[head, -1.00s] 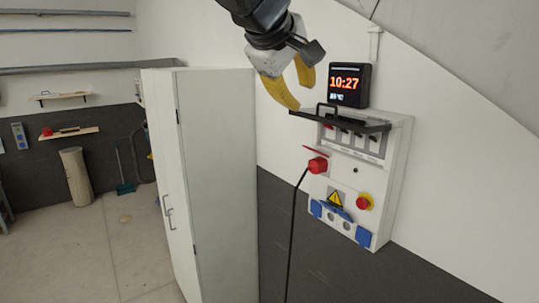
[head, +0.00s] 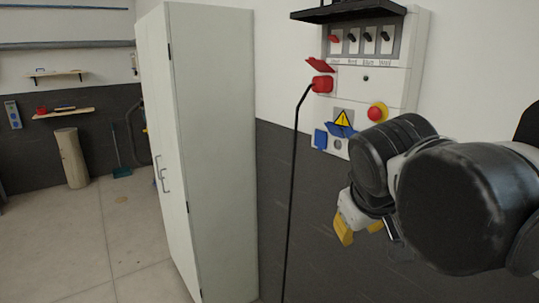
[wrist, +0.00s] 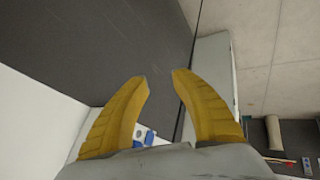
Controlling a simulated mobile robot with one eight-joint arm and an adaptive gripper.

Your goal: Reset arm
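My gripper shows in the head view (head: 360,228), low and in front of the dark lower wall, below the electrical panel. In the wrist view its two yellow fingers (wrist: 160,82) stand apart with nothing between them. My arm's black links cover part of the head view at the right, including the lower right of the panel. The white electrical panel (head: 398,86) is on the wall with its dark cover (head: 350,12) raised over a row of switches. One switch at the left is red, the others are black.
A red plug (head: 322,84) with a black cable hanging down sits in the panel, near a red emergency button (head: 377,112). A tall white cabinet (head: 215,150) stands left of the panel. Open floor (head: 80,240) lies to the left. A wooden log stands by the far wall.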

